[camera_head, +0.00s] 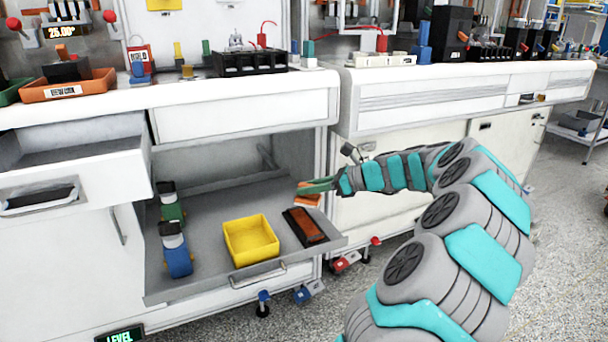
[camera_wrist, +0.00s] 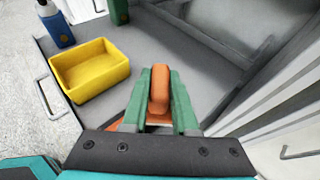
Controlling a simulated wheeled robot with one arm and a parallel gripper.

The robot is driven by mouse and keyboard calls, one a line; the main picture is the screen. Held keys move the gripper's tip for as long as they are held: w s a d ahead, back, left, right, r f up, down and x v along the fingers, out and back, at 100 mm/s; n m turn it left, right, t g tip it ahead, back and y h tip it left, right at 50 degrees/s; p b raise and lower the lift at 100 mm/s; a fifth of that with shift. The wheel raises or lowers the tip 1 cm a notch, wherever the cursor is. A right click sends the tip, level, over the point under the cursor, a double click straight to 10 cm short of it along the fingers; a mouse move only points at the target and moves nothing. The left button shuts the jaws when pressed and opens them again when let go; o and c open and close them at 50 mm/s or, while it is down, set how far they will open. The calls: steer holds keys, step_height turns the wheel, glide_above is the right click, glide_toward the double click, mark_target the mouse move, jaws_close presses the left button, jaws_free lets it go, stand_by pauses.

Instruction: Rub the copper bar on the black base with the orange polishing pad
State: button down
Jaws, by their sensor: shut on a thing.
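My gripper (camera_head: 312,187) reaches in from the right over the pull-out shelf, and its green fingers show in the wrist view (camera_wrist: 160,98). It is shut on the upright handle of the orange polishing pad (camera_wrist: 159,88). The pad also shows in the head view (camera_head: 308,200), behind the copper bar. The copper bar (camera_head: 306,224) lies on its black base (camera_head: 317,239) at the right of the shelf. The pad and bar look apart in the head view, but the height gap is unclear. The pad's underside is hidden.
A yellow bin (camera_head: 250,240) stands left of the bar on the grey shelf (camera_head: 205,283). A blue bottle (camera_head: 177,260) and a green bottle (camera_head: 172,212) stand farther left. An open drawer (camera_head: 75,165) juts out at upper left. The cabinet wall is close on the right.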

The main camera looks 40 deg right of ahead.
steer(key=shift+r+p, duration=1.35)
steer(key=shift+r, duration=0.45)
